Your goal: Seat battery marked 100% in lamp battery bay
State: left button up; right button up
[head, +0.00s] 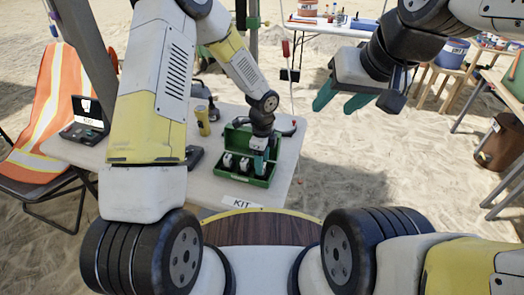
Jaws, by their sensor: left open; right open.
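A green open case (236,172) on the table holds small pale items (228,160) that look like batteries. Their markings are too small to read, so I cannot tell which is marked 100%. My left gripper (260,167) points down into the right end of this case, its teal fingers partly hidden; I cannot see anything held between them. My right gripper (343,97) hangs in the air over the sand at the right, its teal fingers apart and empty. A yellow cylinder (203,121), perhaps the lamp, stands on the table behind the case; no battery bay is visible.
The pale table (212,190) bears a "KIT" label (241,203) at its front edge. A black device with a screen (86,118) sits at its left end. A chair with an orange vest (48,115) stands left. Other tables stand at the back and right.

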pick_arm(q)
jog(key=shift+f, duration=0.4)
jog(key=shift+c, duration=0.2)
grip_shut()
jog(key=shift+r, duration=0.1)
